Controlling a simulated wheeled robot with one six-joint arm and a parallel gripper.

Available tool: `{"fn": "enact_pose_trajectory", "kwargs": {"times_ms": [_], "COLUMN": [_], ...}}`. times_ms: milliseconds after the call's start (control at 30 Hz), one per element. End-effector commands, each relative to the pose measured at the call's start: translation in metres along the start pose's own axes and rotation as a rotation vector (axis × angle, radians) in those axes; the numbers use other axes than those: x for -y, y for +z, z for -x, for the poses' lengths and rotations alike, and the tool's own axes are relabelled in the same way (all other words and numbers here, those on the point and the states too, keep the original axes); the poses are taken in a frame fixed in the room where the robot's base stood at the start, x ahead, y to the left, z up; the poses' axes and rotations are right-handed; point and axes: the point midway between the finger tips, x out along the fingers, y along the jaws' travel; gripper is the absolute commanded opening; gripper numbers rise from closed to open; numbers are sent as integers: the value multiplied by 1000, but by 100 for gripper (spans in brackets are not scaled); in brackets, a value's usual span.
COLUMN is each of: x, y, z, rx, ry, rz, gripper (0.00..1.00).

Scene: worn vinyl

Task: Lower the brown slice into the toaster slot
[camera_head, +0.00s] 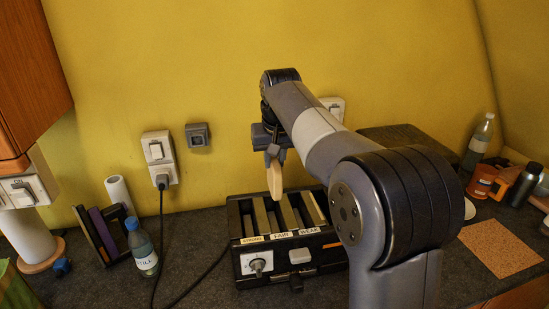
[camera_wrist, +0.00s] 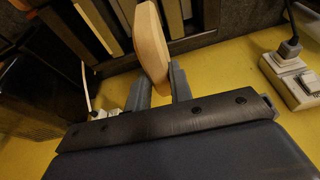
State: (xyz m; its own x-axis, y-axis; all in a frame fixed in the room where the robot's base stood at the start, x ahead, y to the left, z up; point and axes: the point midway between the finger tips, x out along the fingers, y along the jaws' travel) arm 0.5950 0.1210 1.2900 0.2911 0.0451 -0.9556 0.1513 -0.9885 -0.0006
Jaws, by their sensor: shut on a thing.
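The slice (camera_head: 275,179) looks tan-brown and hangs upright below my gripper (camera_head: 274,156), above the toaster. In the wrist view the slice (camera_wrist: 151,45) stands edge-on between the two fingers of my gripper (camera_wrist: 160,85), which is shut on it. The black toaster (camera_head: 287,240) stands on the counter below, with several long slots, a knob and small labels on its front. The slice's lower end is close to the toaster's top near the middle slots; I cannot tell whether it has entered one. The toaster's slots (camera_wrist: 95,25) also show at the top of the wrist view.
A blue-capped bottle (camera_head: 142,249) and a dark rack (camera_head: 104,232) stand left of the toaster. A black cable runs from the wall socket (camera_head: 159,158) to the counter. At right are an orange mug (camera_head: 482,182), a dark flask (camera_head: 524,184) and a cork mat (camera_head: 503,248).

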Motion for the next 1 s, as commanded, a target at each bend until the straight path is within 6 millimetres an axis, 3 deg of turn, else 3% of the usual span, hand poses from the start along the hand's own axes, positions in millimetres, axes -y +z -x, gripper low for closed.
{"fn": "enact_pose_trajectory", "kwargs": {"times_ms": [833,1000], "x": [0,0], "y": [18,17], "z": [-58,-56], "rx": [1,0], "ry": [1,1], "rz": [0,0], "gripper": [0,0]}}
